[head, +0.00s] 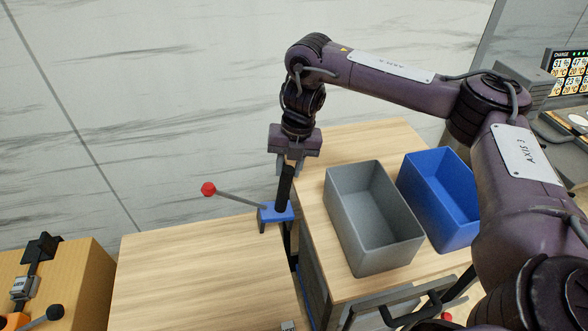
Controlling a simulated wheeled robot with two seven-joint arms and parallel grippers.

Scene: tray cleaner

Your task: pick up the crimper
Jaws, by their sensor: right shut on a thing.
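The crimper, with a black upright bar, a blue block (278,213) and a long thin lever with a red ball end (208,189), is in the middle of the head view. My right gripper (289,166) points down and is shut on the top of its black bar. The blue block is at the gap between two wooden tops. I cannot tell whether the crimper touches either top. My left gripper is not in view.
An empty grey bin (371,265) and a blue bin (457,238) stand on the right wooden top (345,138). The left wooden table (195,270) is mostly clear. A black tool (41,248) stands on another wooden surface at far left. A marble-patterned wall is behind.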

